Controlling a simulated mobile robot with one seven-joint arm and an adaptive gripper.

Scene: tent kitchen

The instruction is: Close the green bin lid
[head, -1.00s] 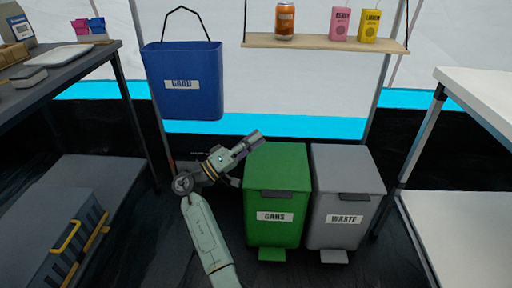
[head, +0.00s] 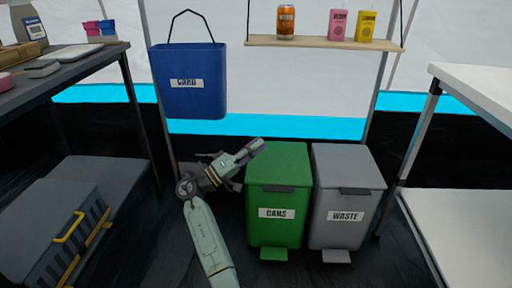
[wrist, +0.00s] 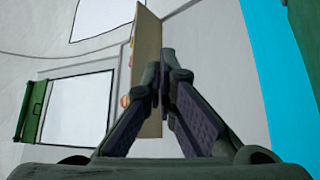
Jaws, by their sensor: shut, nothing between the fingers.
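The green bin (head: 276,218), labelled CANS, stands on the floor left of the grey bin. Its green lid (head: 282,168) looks down flat on the body, with a dark handle at its front edge. My gripper (head: 259,146) is shut and empty by the lid's rear left corner, overlapping it in the head view; I cannot tell whether they touch. In the wrist view my gripper's fingers (wrist: 165,60) meet at the tips with nothing between them. The bin is not clearly seen in the wrist view.
The grey WASTE bin (head: 346,212) stands close on the right. A blue bin (head: 188,85) hangs at the back left. A wooden shelf (head: 310,42) with a can and two cartons hangs above. Tables stand at left (head: 85,62) and right (head: 470,80).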

